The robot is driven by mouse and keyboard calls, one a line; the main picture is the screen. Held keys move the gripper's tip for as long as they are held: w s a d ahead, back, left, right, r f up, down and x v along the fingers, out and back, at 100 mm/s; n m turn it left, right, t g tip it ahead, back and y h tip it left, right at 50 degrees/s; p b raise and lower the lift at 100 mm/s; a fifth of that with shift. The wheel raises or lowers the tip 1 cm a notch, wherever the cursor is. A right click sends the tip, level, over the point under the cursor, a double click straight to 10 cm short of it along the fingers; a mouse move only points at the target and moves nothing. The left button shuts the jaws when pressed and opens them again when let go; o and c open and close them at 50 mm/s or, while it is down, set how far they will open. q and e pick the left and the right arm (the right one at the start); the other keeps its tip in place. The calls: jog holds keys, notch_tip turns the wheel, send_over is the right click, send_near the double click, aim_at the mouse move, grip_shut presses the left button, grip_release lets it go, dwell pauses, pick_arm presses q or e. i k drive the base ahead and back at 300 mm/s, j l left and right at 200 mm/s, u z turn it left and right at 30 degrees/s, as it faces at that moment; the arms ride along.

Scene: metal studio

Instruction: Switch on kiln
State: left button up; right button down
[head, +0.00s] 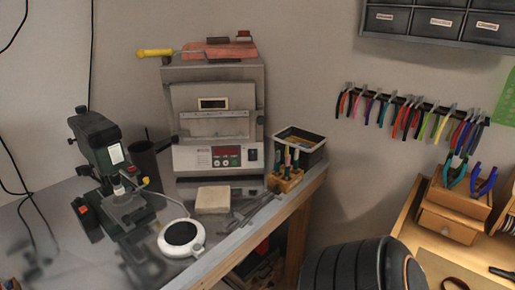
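The kiln (213,112) is a grey metal box standing at the back of the workbench. Its front door, with a small window and a horizontal handle bar, looks closed. Below the door is a white control panel (220,158) with a red display, several small buttons and a dark switch (252,155) at its right. I cannot tell the switch's position at this size. Neither of my grippers shows in the head view.
A drill press (100,150) and a round white device (181,238) stand left and in front of the kiln. A pale block (212,199), a wooden tool holder (285,180) and a black bin (300,148) are close by.

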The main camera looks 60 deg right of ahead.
aim_at(253, 153)
jog(key=z, duration=2)
